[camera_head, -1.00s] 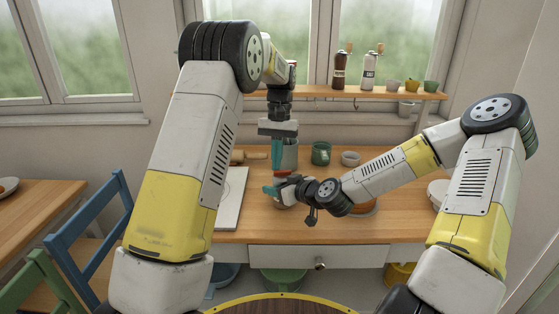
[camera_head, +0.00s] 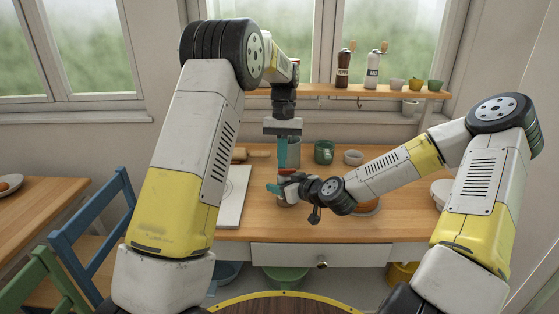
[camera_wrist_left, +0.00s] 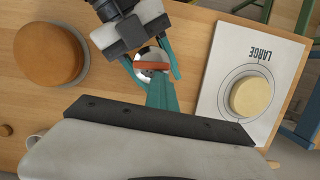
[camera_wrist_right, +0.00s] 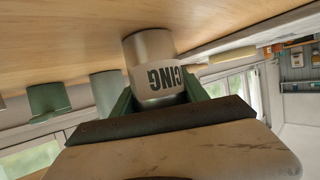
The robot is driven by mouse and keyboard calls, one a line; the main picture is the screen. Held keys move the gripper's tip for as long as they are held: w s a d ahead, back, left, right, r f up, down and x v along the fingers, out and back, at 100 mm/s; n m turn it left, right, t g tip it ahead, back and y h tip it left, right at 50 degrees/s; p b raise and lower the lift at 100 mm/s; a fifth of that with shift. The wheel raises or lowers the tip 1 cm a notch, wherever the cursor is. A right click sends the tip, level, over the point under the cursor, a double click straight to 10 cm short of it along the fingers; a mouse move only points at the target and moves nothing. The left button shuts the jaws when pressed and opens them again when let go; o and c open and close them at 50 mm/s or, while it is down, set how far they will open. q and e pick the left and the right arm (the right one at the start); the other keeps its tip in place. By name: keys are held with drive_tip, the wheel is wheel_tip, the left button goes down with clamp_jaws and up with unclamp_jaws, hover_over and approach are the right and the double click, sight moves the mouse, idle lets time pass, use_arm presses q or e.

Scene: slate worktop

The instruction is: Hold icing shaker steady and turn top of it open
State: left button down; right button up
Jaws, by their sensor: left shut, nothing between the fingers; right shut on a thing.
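The icing shaker (camera_wrist_right: 150,48) is a metallic can with dark lettering that reads "CING" in the right wrist view. Its reddish top (camera_head: 286,173) shows in the head view, and also in the left wrist view (camera_wrist_left: 152,57). My right gripper (camera_wrist_right: 158,93) is shut around the shaker's body with its teal fingers. The shaker appears to stand on the wooden worktop. My left gripper (camera_head: 282,158) points down just above the top, fingers shut and empty. In the left wrist view its teal fingers (camera_wrist_left: 161,92) overlap the top's edge, so contact cannot be told.
A white board marked LARGE (camera_wrist_left: 224,88) bears a pale round piece (camera_wrist_left: 250,97). A brown round item (camera_wrist_left: 47,54) lies on the other side. A green mug (camera_head: 324,152) and a small bowl (camera_head: 353,157) stand behind. A shelf (camera_head: 330,91) with mills and cups is above.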

drive_tip(key=shift+a, duration=0.1)
use_arm(q)
drive_tip(key=w+r, duration=0.6)
drive_tip(key=r, duration=0.3)
drive_tip(key=shift+w+a+r, duration=0.2)
drive_tip(key=shift+a+r, duration=0.05)
drive_tip(key=shift+r, duration=0.1)
use_arm(e)
drive_tip(key=shift+s, duration=0.1)
drive_tip(key=o, duration=1.5)
